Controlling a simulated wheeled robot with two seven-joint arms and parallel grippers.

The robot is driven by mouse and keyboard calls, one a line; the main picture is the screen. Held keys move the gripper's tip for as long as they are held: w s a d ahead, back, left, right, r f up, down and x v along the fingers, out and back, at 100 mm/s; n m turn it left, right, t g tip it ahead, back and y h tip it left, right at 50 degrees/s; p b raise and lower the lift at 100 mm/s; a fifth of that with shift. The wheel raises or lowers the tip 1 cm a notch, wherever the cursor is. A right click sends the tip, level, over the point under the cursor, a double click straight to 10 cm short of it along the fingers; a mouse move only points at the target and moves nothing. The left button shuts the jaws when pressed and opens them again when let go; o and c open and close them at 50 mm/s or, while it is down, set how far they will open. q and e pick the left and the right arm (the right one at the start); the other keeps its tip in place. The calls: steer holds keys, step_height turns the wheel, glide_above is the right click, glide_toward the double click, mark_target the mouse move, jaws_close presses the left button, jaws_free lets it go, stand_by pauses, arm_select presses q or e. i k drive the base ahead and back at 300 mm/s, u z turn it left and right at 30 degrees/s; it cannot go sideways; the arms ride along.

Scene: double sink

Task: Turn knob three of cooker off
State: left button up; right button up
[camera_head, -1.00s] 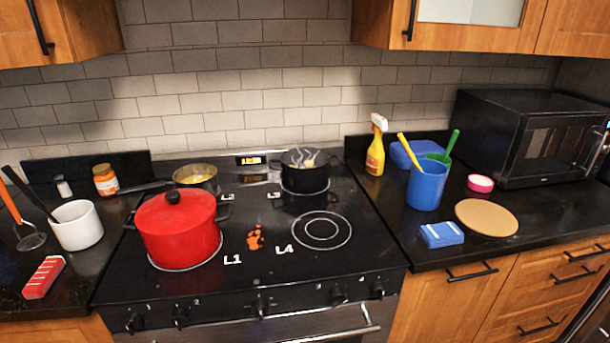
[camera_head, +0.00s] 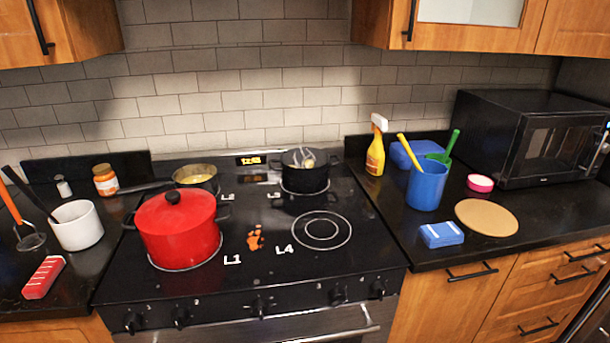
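The cooker (camera_head: 270,265) is black with a flat top marked L1, L2, L3 and L4. A row of dark knobs runs along its front edge: one at the far left (camera_head: 133,322), a second (camera_head: 180,317), a middle one (camera_head: 260,306), and two at the right (camera_head: 338,295), (camera_head: 378,288). A black pot (camera_head: 307,178) with pale contents stands on burner L3. Neither of my grippers is in view.
A lidded red pot (camera_head: 178,235) stands on L1 and a pan with yellow contents (camera_head: 196,177) on L2. L4 (camera_head: 321,230) is bare, with an orange spill (camera_head: 255,238) beside it. An oven handle (camera_head: 365,330) runs below the knobs. Cluttered counters flank the cooker.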

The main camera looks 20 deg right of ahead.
mark_target(337, 295)
steer(key=u, duration=0.8)
steer(key=i, duration=0.6)
steer(key=z, duration=2.45)
